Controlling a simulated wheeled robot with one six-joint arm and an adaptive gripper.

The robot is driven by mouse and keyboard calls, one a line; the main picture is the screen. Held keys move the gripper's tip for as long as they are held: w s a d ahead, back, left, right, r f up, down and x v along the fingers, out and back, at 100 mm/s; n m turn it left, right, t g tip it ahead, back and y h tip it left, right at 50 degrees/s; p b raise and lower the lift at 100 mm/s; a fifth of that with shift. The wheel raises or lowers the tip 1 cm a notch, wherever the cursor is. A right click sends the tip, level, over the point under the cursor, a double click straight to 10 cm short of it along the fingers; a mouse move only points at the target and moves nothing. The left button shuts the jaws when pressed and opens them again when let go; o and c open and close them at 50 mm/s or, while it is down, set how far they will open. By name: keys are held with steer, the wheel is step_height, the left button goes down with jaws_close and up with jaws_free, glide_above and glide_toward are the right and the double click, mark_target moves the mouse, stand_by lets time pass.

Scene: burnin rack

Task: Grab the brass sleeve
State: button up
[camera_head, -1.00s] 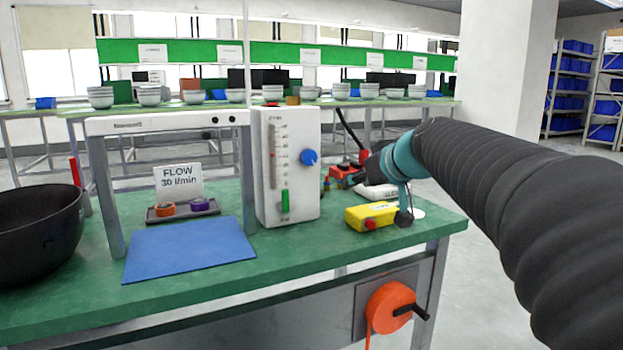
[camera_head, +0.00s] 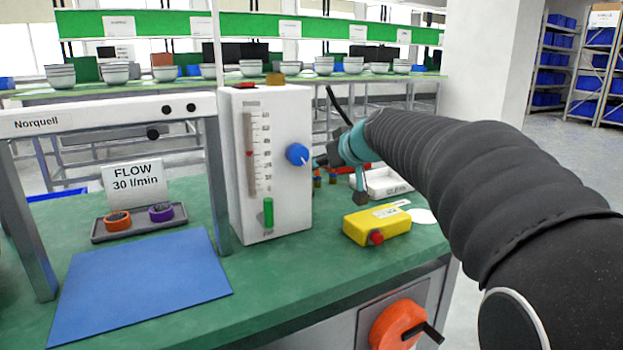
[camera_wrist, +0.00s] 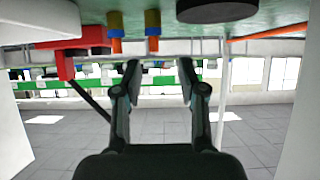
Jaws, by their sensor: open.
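A yellow box with a red button (camera_head: 377,225) lies on the green bench, before a white tray (camera_head: 385,182). A red object (camera_wrist: 70,60) shows near my gripper.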

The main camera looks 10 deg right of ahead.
mark_target(317, 178)
steer(key=shift+d+f+p+x, duration=0.1)
steer(key=shift+d+p+x, duration=0.1)
steer(key=shift+x, duration=1.2)
steer(key=shift+d+f+p+x, duration=0.1)
steer(key=shift+d+f+x, duration=0.05)
steer(key=shift+x, duration=1.3)
jaws_close()
